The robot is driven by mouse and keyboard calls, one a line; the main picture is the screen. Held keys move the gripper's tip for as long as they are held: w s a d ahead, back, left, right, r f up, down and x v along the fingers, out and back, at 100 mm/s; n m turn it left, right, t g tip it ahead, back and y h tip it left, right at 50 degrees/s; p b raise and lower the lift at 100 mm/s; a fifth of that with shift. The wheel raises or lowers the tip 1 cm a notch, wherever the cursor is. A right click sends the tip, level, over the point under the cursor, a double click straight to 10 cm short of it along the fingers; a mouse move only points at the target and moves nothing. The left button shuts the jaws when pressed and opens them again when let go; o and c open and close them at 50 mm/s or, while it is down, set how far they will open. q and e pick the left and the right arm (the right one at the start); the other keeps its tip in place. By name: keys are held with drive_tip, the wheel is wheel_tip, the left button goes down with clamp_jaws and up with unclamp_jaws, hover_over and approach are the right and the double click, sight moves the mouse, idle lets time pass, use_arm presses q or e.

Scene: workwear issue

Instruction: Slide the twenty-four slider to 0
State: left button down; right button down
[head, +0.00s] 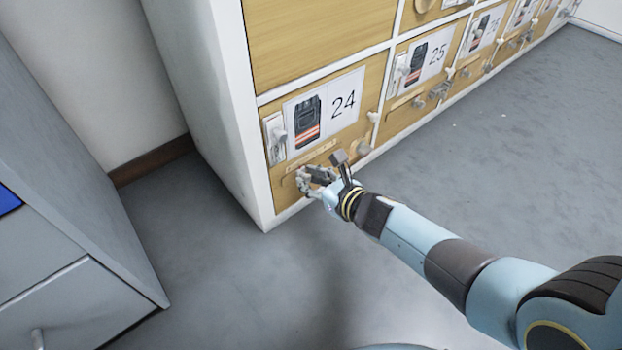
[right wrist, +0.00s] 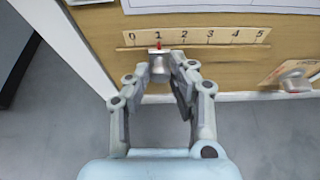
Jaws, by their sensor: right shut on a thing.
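The locker door marked 24 (head: 343,103) is at the lower left of the locker wall in the head view. Its slider scale (right wrist: 205,38), numbered 0 to 5, shows in the right wrist view. The slider knob (right wrist: 158,67) is grey, and its red pointer (right wrist: 158,45) stands at about 1. My right gripper (right wrist: 163,73) is shut on the knob from below. In the head view my right gripper (head: 305,180) is at the slider below the 24 label, and its fingers partly hide the slider. My left gripper is not in view.
A second grey knob (right wrist: 295,83) is right of the slider in the right wrist view. A white latch plate (head: 275,138) sits left of the label. A grey cabinet (head: 70,240) stands at the left. The floor before the lockers is clear.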

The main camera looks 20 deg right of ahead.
idle(0.3)
drive_tip(key=shift+s+a, duration=0.3)
drive_tip(key=shift+a, duration=0.45)
drive_tip(key=shift+s+a, duration=0.25)
drive_tip(key=shift+a, duration=0.45)
drive_tip(key=c, duration=1.2)
unclamp_jaws()
drive_tip(key=shift+o, duration=0.2)
drive_tip(key=shift+s+d+r, duration=0.1)
drive_tip(key=shift+s+d, duration=0.05)
drive_tip(key=shift+s, duration=0.3)
approach(288, 181)
drive_tip(key=v, duration=0.6)
